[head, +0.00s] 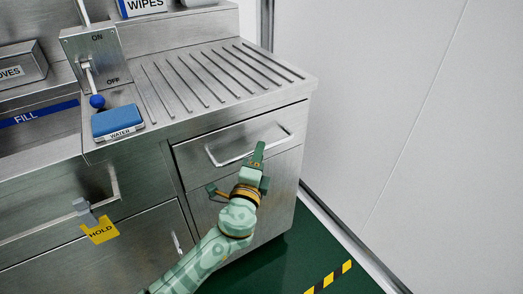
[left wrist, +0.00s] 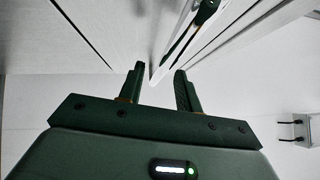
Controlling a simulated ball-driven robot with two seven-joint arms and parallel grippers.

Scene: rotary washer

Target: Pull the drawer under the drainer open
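The drawer (head: 190,155) under the ribbed drainer (head: 200,85) has a flat steel front and looks shut, flush with the cabinet. Its bar handle (head: 226,160) runs along the front. My left gripper (head: 259,150) is at the right part of this handle and hides a bit of it. In the left wrist view my left gripper (left wrist: 159,70) has its two fingers apart. The pale handle bar (left wrist: 172,58) runs away from the gap between the fingertips; I cannot tell whether they touch it. My right gripper is in neither view.
A blue WATER block (head: 117,120) and an ON/OFF lever with a blue ball (head: 97,101) are left of the drainer. A yellow HOLD tag (head: 101,230) hangs at the lower left. A white wall (head: 400,90) stands at the right. Green floor (head: 290,255) is clear before the cabinet.

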